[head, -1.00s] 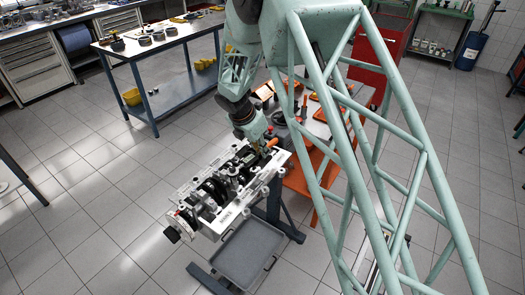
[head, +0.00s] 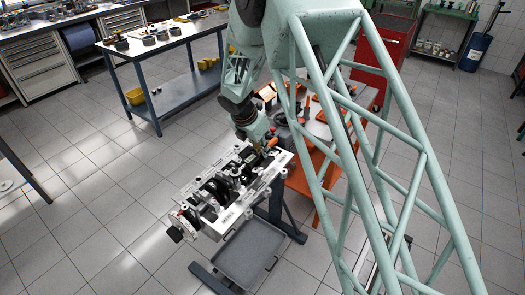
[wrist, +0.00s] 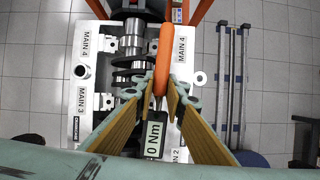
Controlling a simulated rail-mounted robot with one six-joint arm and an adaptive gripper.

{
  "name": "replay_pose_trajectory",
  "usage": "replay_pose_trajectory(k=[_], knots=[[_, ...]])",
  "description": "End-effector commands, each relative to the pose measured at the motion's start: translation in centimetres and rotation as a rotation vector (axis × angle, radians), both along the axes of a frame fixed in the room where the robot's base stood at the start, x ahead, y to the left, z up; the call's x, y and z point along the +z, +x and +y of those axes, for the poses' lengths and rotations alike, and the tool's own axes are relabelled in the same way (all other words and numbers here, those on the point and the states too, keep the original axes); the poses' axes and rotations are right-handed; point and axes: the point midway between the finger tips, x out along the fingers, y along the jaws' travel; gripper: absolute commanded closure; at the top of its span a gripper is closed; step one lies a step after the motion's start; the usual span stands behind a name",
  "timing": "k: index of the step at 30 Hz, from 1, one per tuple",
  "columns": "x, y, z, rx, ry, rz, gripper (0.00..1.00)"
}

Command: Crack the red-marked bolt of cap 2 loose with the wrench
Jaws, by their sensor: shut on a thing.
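My gripper (wrist: 163,88) is shut on the torque wrench, around the neck below its orange handle (wrist: 165,45). The wrench's dark display (wrist: 154,137) reads 0 Nm. In the head view my gripper (head: 263,146) is at the far right end of the white engine block (head: 232,213), with the orange handle (head: 272,143) beside it. In the wrist view the block (wrist: 88,45) carries MAIN 3 and MAIN 4 labels, and a partly hidden label ending in 2. Cap 2, its red-marked bolt and the wrench's working end are hidden, so I cannot tell whether they touch.
The crankshaft (wrist: 128,45) lies along the block. A grey drip tray (head: 248,252) is below the engine stand. An orange tool cart (head: 300,183) stands behind it to the right. A blue workbench (head: 160,47) is at the back left.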

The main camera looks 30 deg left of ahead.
Motion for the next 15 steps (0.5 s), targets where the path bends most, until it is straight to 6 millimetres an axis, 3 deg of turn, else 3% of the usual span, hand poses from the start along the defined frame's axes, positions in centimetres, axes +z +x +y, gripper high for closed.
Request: replay_pose_trajectory(k=[15], knots=[[0.09,0.11,0.97,0.061,-0.001,0.0,1.0]])
